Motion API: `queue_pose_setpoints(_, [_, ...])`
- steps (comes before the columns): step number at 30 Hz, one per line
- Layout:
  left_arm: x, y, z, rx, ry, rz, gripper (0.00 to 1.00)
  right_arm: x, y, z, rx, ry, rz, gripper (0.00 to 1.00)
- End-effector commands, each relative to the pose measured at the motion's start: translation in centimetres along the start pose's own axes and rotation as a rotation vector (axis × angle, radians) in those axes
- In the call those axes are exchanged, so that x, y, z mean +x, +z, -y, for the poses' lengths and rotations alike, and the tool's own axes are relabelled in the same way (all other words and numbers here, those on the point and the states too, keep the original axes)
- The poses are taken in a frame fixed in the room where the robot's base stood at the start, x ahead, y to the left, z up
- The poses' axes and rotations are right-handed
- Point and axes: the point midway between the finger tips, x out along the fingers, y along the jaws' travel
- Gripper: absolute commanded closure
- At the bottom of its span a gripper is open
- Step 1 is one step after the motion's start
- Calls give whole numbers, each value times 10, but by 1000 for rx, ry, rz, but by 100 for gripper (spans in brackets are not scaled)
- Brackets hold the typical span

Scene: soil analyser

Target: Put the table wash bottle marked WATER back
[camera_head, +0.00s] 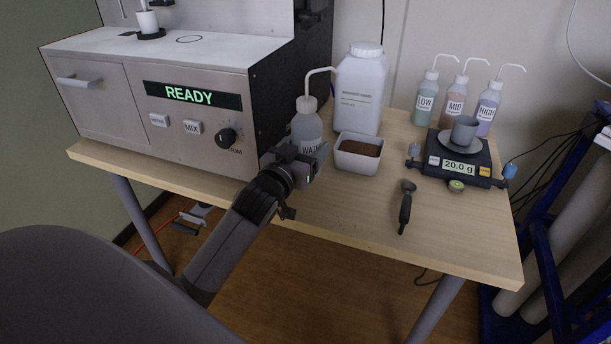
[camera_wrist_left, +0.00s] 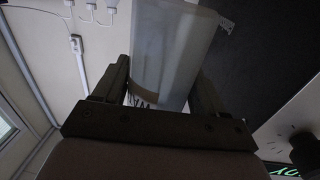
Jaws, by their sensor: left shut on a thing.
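In the left wrist view the bottle (camera_wrist_left: 172,50) sits between the two fingers of the left gripper (camera_wrist_left: 165,88). Whether its base touches the table is hidden. My right gripper is not in view.
The analyser (camera_head: 190,75), reading READY, stands close on the left. A square tub of soil (camera_head: 357,165) and a big white jug (camera_head: 362,85) stand close on the right. A scoop (camera_head: 405,208), a scale (camera_head: 458,168) reading 20.0 g and LOW, MID and HIGH bottles (camera_head: 455,100) are farther right. The front table (camera_head: 340,220) is clear.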

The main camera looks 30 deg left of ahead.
Motion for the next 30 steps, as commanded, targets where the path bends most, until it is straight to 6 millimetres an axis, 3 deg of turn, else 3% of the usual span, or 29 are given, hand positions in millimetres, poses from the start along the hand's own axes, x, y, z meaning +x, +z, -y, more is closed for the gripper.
queue_pose_setpoints(14, [0,57,0,-1,1,-4,46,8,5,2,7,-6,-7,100])
queue_pose_setpoints(27, [0,64,0,0,1,-6,46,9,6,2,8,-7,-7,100])
queue_pose_setpoints(28, [0,66,0,0,0,-1,26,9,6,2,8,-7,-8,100])
queue_pose_setpoints(30, [0,65,0,0,1,-1,3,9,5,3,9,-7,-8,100])
